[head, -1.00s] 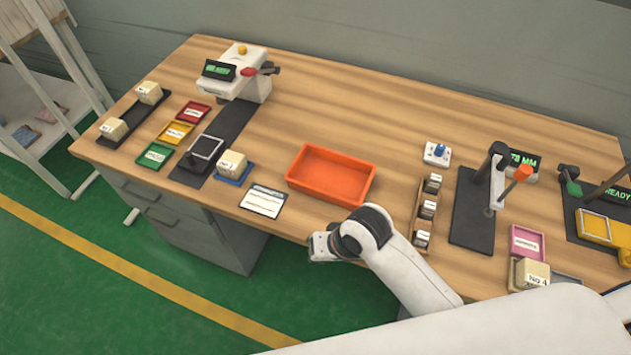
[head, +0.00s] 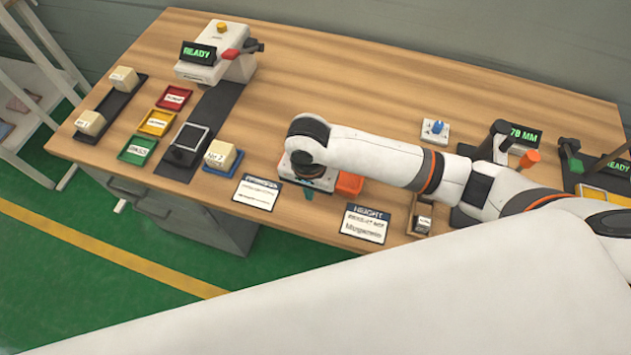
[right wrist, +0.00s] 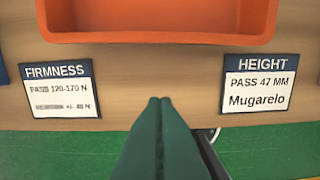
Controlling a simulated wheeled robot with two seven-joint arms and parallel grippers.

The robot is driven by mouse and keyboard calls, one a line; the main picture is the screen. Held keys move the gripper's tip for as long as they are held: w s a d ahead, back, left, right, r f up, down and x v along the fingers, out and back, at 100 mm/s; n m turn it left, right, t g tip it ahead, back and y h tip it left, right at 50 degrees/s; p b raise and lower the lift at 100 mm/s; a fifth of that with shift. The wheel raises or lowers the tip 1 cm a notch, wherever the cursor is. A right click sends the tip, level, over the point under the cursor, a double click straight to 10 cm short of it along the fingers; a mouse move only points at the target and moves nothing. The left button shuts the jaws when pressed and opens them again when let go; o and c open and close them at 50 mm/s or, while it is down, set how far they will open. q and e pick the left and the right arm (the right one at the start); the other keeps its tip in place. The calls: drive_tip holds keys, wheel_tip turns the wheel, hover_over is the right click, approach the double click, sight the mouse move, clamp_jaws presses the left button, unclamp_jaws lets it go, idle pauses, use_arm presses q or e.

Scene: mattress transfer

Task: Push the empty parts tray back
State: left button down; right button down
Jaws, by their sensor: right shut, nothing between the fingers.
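The orange parts tray (head: 349,184) lies near the front edge of the wooden table, mostly hidden behind my right arm in the head view. Its near wall shows at the top of the right wrist view (right wrist: 160,37); the part of the inside in sight is empty. My right gripper (head: 309,194) is shut with nothing in it. In the right wrist view its green fingertips (right wrist: 160,101) point at the tray's near side, with a gap of bare wood in the picture between them. My left gripper is not in view.
A FIRMNESS card (head: 257,193) and a HEIGHT card (head: 363,224) lie on either side in front of the tray. A blue tray with a block (head: 220,156) stands to the left, a blue-knobbed box (head: 434,131) to the right. The table behind the tray is clear.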

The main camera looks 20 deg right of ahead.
wheel_tip(320, 180, down, 4)
drive_tip(key=shift+w+f, duration=0.1)
drive_tip(key=shift+w, duration=0.05)
drive_tip(key=shift+w+d+f+p, duration=0.25)
drive_tip(key=shift+w+d+p, duration=0.25)
drive_tip(key=shift+w+d, duration=0.55)
drive_tip(key=shift+w+d+f, duration=0.1)
drive_tip(key=shift+w+d, duration=0.1)
drive_tip(key=shift+w, duration=0.4)
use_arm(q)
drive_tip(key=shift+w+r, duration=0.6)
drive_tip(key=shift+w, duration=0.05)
